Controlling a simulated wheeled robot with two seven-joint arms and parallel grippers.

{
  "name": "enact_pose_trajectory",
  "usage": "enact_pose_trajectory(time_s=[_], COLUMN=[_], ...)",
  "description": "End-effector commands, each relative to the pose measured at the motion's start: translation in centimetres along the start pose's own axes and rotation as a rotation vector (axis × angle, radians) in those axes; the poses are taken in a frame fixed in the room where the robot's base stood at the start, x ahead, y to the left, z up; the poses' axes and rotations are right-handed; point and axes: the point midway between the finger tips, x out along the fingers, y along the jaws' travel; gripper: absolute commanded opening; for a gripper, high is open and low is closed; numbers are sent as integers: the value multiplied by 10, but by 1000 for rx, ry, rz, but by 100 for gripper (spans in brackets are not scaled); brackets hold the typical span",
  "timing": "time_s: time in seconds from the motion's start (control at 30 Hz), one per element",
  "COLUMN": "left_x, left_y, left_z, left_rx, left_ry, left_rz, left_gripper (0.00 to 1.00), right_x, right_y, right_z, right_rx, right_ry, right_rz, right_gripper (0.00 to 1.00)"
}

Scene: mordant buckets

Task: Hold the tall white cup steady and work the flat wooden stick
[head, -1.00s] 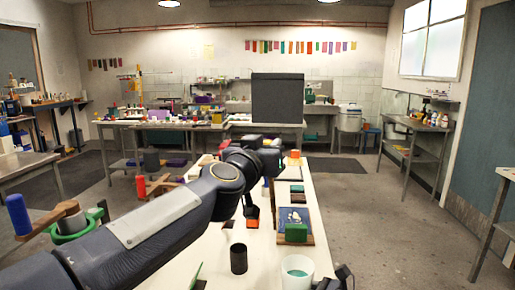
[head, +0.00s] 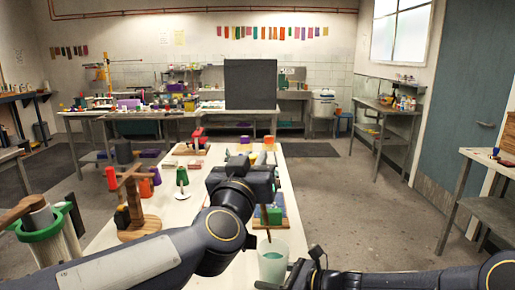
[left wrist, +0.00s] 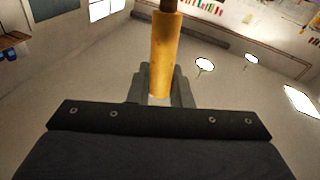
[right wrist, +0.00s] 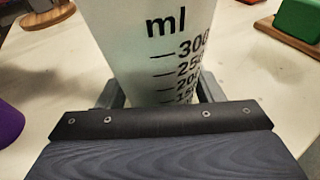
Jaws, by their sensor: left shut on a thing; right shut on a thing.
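The tall white cup (head: 273,266) stands at the near end of the white table, with teal liquid inside. My right gripper (head: 314,262) is shut on the cup from the right. In the right wrist view its fingers flank the cup (right wrist: 158,50), which has printed ml marks. My left gripper (left wrist: 160,85) is shut on the flat wooden stick (left wrist: 163,55), which looks orange-yellow with a dark brown end. In the head view the stick (head: 268,228) hangs down over the cup's mouth. I cannot tell whether its lower end is in the liquid.
A green block (head: 271,214) sits behind the cup. A wooden stand (head: 136,215) and a green-rimmed bucket (head: 45,232) are to the left. My left arm hides part of the white table (head: 106,236). Open floor (head: 350,215) lies to the right.

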Motion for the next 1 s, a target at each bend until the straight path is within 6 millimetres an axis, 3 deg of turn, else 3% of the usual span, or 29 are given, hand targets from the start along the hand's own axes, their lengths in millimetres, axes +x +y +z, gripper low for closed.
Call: enact_pose_trajectory(time_s=[1.0], left_x=[-6], left_y=[-6], left_z=[99], left_rx=[2], left_ry=[-1], left_rz=[1], left_gripper=[0], right_x=[0], right_y=[0], right_z=[0], right_rx=[0], right_ry=[0], right_rz=[0], right_gripper=[39])
